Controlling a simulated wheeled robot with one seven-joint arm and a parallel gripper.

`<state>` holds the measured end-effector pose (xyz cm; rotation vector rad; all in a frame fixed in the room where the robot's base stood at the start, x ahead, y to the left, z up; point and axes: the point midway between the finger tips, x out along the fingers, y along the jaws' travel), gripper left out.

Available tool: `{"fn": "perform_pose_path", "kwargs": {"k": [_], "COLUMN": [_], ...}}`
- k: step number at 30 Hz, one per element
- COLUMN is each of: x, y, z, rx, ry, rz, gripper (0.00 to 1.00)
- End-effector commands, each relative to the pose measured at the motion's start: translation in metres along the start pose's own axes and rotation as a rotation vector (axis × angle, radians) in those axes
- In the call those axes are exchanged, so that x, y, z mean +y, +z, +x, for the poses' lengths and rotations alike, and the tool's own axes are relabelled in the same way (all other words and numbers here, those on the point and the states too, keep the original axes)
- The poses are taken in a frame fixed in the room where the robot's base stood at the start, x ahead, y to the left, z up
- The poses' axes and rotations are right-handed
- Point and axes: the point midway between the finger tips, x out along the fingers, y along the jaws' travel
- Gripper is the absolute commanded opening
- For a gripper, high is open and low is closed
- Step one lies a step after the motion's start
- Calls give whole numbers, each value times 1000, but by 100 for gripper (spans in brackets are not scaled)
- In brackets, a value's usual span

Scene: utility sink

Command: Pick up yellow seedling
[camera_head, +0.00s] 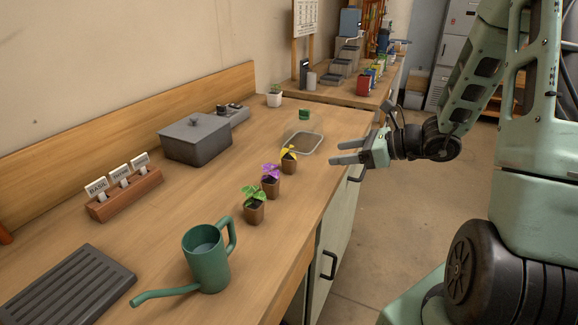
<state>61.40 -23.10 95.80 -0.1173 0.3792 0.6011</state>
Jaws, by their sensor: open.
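The yellow seedling (289,154) stands upright in a small brown pot on the wooden bench, at the far end of a row of three potted seedlings. A purple seedling (271,171) and a green seedling (253,193) stand nearer in the same row. My gripper (345,152) is open and empty, to the right of the yellow seedling, with its fingers pointing left towards the row. It is apart from the seedling and appears to be near the bench's right edge. The lower part of the yellow seedling's pot is partly hidden by the purple seedling.
A green watering can (207,258) stands in front of the row. A grey lidded box (195,140), a wooden label holder (125,195) and a dark ridged tray (66,290) are further left.

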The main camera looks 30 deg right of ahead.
Motion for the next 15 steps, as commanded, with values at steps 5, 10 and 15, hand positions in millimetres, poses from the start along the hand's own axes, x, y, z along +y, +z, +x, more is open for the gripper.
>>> {"fn": "perform_pose_path", "kwargs": {"k": [5, 10, 15], "x": [3, 3, 2], "y": [0, 0, 0], "z": [39, 74, 100], "rx": [0, 0, 0], "ry": [11, 11, 8], "rz": [-1, -3, -4], "gripper": [61, 61, 61]}}
